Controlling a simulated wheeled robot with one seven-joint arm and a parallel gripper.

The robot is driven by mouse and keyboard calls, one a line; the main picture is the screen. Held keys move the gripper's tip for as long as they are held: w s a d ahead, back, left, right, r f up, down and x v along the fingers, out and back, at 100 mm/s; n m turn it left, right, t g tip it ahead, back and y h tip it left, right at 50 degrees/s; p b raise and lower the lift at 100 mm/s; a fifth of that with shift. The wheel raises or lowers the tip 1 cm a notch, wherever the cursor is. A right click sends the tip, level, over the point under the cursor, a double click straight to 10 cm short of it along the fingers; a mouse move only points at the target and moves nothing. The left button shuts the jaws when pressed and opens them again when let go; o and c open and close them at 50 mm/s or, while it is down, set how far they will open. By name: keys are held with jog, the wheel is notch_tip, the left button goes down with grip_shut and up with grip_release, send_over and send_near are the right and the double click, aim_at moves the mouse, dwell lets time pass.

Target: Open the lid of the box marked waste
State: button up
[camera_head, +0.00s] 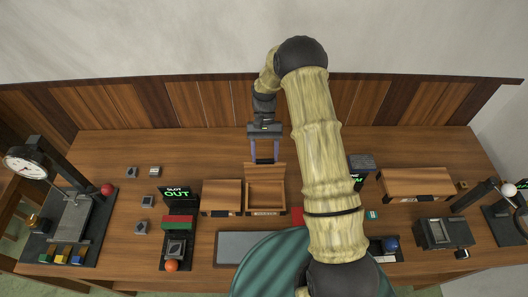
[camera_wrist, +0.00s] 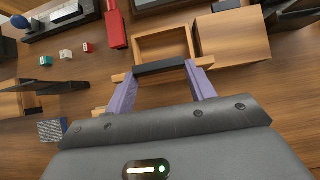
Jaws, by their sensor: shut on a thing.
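A small wooden box (camera_head: 266,206) stands at the middle of the table with its lid (camera_head: 264,170) raised to about upright at the back. Its label is too small to read. My gripper (camera_head: 264,158) is above and behind the box at the lid's upper edge. In the wrist view, my gripper (camera_wrist: 160,68) is shut with its purple fingers at the ends of the lid's dark handle strip (camera_wrist: 161,67). The lid shows nearly edge-on there. The open box (camera_wrist: 165,44) lies beyond it and its visible interior looks empty.
A closed wooden box (camera_head: 222,195) stands close on the left. Another closed wooden box (camera_head: 417,182) is at the right. My arm hides part of the table's right middle.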

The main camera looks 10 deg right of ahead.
jog(key=shift+s+f, duration=0.25)
jog(key=shift+f, duration=0.35)
jog(key=o, duration=1.4)
jog(key=shift+w+d, duration=0.1)
jog(key=b+v, duration=0.4)
jog(key=v, duration=1.3)
jog(key=shift+w+r+b, duration=0.15)
jog(key=shift+w+b, duration=0.2)
jog(key=shift+b, duration=0.05)
